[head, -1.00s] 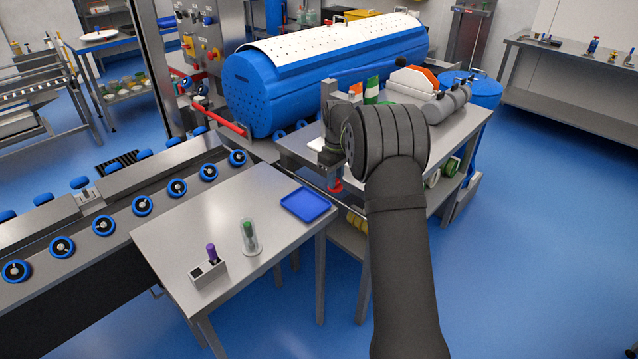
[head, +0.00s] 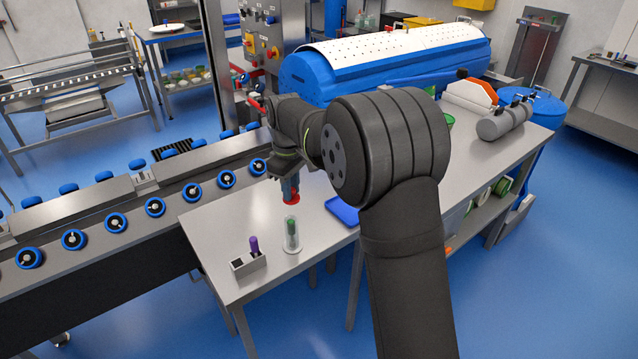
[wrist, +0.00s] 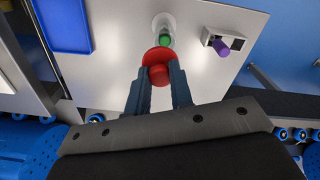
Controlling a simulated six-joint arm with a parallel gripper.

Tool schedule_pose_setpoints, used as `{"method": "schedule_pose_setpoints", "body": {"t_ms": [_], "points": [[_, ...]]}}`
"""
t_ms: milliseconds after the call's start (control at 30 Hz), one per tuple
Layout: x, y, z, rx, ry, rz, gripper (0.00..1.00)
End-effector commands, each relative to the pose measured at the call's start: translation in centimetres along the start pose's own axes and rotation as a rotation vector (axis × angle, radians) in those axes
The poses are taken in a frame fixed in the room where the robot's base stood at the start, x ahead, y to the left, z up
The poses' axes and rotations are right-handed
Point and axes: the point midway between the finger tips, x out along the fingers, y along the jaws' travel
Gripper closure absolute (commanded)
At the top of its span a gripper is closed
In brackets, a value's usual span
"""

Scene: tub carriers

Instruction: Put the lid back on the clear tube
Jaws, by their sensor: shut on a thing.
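My gripper (head: 289,187) is shut on a red lid (head: 291,198) and holds it above the steel table. In the wrist view the lid (wrist: 159,68) shows as a wide red disc with a knob between the fingertips (wrist: 159,78). The clear tube (head: 292,236) stands upright on the table with a green item (head: 291,226) inside and no lid on it. In the wrist view the tube (wrist: 163,22) is just beyond the lid. The lid is apart from the tube, behind and above it in the head view.
A small grey holder (head: 248,263) with a purple item (head: 254,245) stands left of the tube. A blue tray (head: 342,210) lies on the table (head: 225,215) to the right. A conveyor with blue rollers (head: 155,207) runs along the left.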

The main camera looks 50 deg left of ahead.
Motion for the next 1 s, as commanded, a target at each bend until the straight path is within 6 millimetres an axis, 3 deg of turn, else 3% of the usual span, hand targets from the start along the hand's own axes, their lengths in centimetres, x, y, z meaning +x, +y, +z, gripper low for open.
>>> {"method": "schedule_pose_setpoints", "body": {"t_ms": [167,700,1000], "points": [[0.2,-0.8,-0.3,-0.011,-0.001,0.000,1.00],[5.1,-0.8,-0.3,-0.010,-0.002,-0.001,1.00],[6.2,-0.7,-0.3,-0.010,0.000,0.000,1.00]]}}
